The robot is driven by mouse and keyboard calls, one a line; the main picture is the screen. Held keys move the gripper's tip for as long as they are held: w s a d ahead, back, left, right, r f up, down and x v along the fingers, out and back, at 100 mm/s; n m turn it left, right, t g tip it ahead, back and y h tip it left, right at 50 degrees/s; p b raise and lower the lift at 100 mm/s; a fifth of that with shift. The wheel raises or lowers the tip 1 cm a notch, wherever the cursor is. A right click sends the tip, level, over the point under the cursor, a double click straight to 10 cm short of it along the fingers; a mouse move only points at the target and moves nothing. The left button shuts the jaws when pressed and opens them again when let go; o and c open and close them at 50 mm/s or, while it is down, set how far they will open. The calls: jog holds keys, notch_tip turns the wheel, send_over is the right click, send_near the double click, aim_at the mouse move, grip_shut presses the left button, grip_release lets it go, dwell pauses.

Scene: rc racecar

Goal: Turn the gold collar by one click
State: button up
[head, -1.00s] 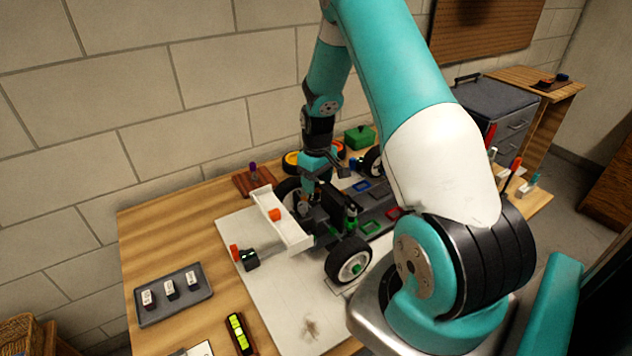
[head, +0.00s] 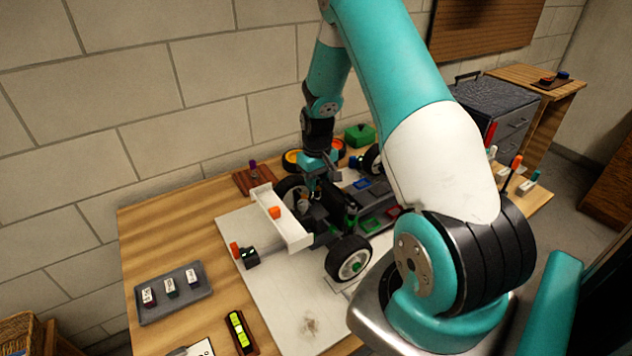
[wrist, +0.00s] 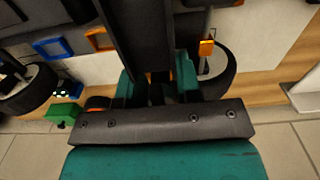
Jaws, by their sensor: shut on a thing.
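The race car (head: 350,258) stands on a white board (head: 285,305), its white rear wing (head: 296,234) toward the left. My gripper (head: 313,190) reaches down into the rear of the car, behind the wing and beside the far rear wheel (head: 287,187). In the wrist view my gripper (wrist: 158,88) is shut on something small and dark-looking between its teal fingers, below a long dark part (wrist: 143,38). I cannot make out the gold collar for certain; the fingers and car parts hide the gripped spot. A small orange block (wrist: 207,47) sits on a thin rod just right of the fingers.
The near rear wheel (head: 349,259) and wing stand close around my gripper. A grey tray (head: 174,295) with small labelled blocks and a yellow-green level (head: 241,333) lie at front left. A green box (head: 359,136) and yellow-orange rings (head: 292,159) stand behind the car.

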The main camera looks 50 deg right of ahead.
jog(key=shift+m, duration=0.4)
jog(key=o, duration=0.9)
notch_tip(320, 180, up, 18)
jog(key=shift+f+b, duration=0.25)
jog(key=shift+b, duration=0.6)
